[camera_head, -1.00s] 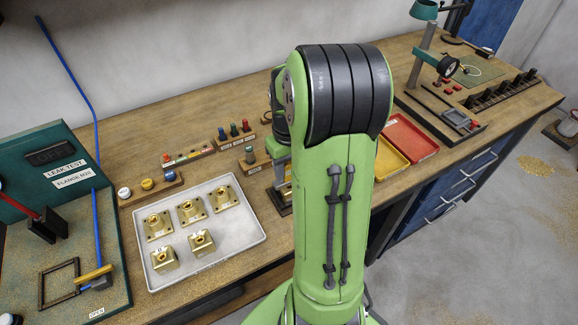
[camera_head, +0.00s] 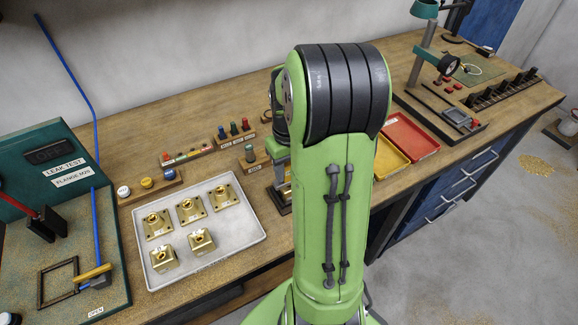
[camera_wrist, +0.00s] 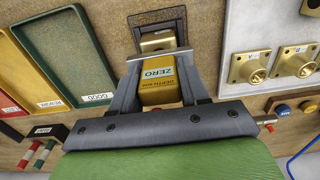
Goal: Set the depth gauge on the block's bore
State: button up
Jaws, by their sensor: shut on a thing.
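My gripper (camera_wrist: 160,78) is shut on the depth gauge (camera_wrist: 158,92), a gold-yellow body with a pale ZERO label and a grey bar across its far end. Just beyond that bar, a brass block (camera_wrist: 156,42) sits in a dark holder on the bench. The gauge's tip and the block's bore are hidden, so I cannot tell whether they touch. In the head view my arm covers most of the gripper and gauge. The holder's dark base (camera_head: 283,207) shows partly beside my arm.
A white tray (camera_head: 240,240) with several brass flange blocks lies left of my arm. The yellow bin (camera_head: 389,163) and red bin (camera_head: 411,139) are to its right; a green GOOD bin (camera_wrist: 66,60) shows in the wrist view. Small coloured pegs (camera_head: 234,130) stand in racks behind.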

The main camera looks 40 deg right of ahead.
jog(key=shift+f+b, duration=0.4)
jog(key=shift+f, duration=0.15)
dwell(0.7)
dwell(0.3)
jog(key=o, duration=1.7)
jog(key=shift+o, duration=0.2)
jog(key=shift+r+p, duration=3.15)
jog(key=shift+r, duration=0.5)
jog(key=shift+f, duration=0.1)
